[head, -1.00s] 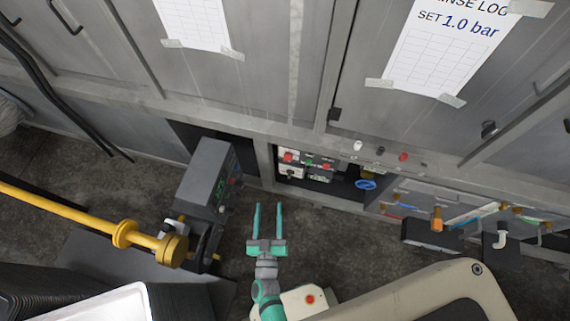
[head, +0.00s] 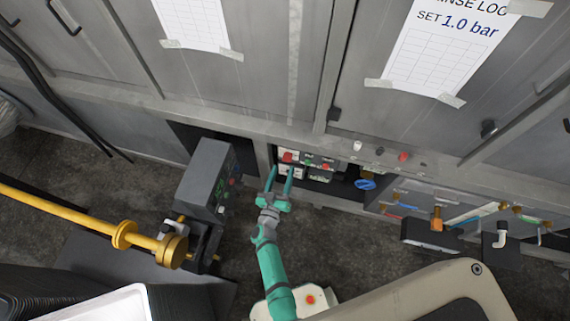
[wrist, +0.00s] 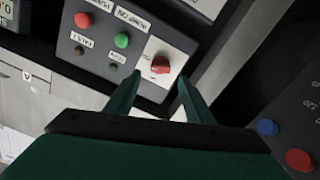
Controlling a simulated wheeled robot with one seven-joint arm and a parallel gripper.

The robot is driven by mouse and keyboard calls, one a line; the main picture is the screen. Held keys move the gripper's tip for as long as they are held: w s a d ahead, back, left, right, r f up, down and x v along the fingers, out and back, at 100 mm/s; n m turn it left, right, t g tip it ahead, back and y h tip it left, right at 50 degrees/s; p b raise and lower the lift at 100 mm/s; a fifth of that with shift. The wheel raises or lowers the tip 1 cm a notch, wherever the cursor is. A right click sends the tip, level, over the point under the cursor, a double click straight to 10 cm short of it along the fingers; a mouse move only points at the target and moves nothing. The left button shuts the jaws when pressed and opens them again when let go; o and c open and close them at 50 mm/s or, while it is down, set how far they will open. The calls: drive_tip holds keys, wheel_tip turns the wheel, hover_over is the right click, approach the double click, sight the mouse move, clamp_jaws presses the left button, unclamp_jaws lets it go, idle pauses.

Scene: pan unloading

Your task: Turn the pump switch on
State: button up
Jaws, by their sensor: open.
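A red rotary switch (wrist: 160,65) sits on a white square plate at the end of a grey control panel in the wrist view. It appears to be the pump switch. In the head view this red switch (head: 288,157) is at the left end of the panel, inside the low opening. My gripper (head: 281,171) is open and empty, with its teal fingers pointing at the panel. In the wrist view the dark green fingers of my gripper (wrist: 158,83) flank the switch's line from both sides. I see no contact with it. The switch's markings are too small to read.
A green button (wrist: 121,40) and a red button (wrist: 83,20) share the panel. A blue handle (head: 365,184) is to the right. A grey control box (head: 208,178) stands close left of my gripper. The opening has a metal post (head: 264,165) on its left side.

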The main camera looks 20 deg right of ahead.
sight(286, 160)
drive_tip(key=shift+x, duration=2.1)
drive_tip(key=c, duration=1)
drive_tip(key=shift+c, duration=0.2)
drive_tip(key=shift+d+m, duration=0.1)
drive_tip(key=shift+m, duration=2)
drive_tip(key=o, duration=1)
drive_tip(key=shift+o, duration=0.2)
